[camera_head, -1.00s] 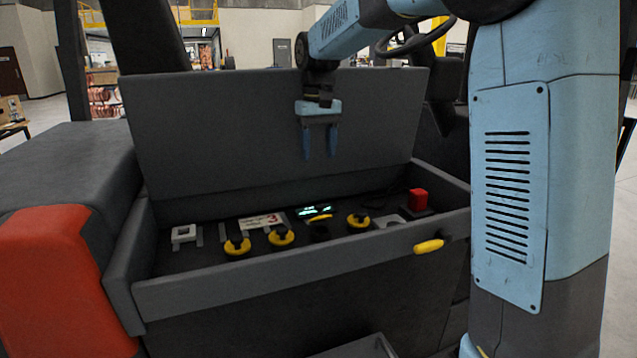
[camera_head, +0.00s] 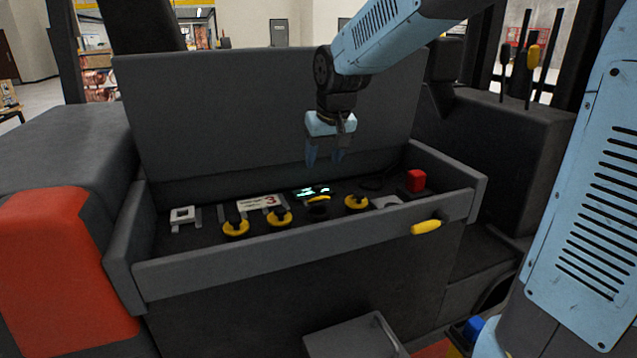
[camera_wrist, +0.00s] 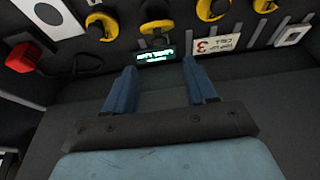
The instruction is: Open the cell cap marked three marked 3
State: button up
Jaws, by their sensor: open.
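Several yellow-ringed black caps sit in a row in the open dark box of the vehicle. Two stand on the left, a left cap (camera_head: 236,228) and a second cap (camera_head: 280,217). A white label with a red 3 (camera_head: 262,202) lies just behind these two; it also shows in the wrist view (camera_wrist: 216,44). Which cap it belongs to is not certain. Another cap (camera_head: 318,200) is by the lit display, and one more (camera_head: 357,203) is to its right. My gripper (camera_head: 324,163) is open and empty, fingers down, above the display and apart from the caps.
The raised lid (camera_head: 270,110) stands behind my gripper. A lit green display (camera_head: 313,191), a red block (camera_head: 416,181) and a white square fitting (camera_head: 182,214) are in the box. A yellow handle (camera_head: 426,227) sticks out from its front wall.

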aim_at(318, 186)
jog(key=x, duration=0.9)
jog(key=shift+w+f, duration=0.1)
jog(key=shift+f, duration=0.15)
jog(key=c, duration=1)
jog(key=shift+w+a, duration=0.1)
jog(key=shift+c, duration=0.2)
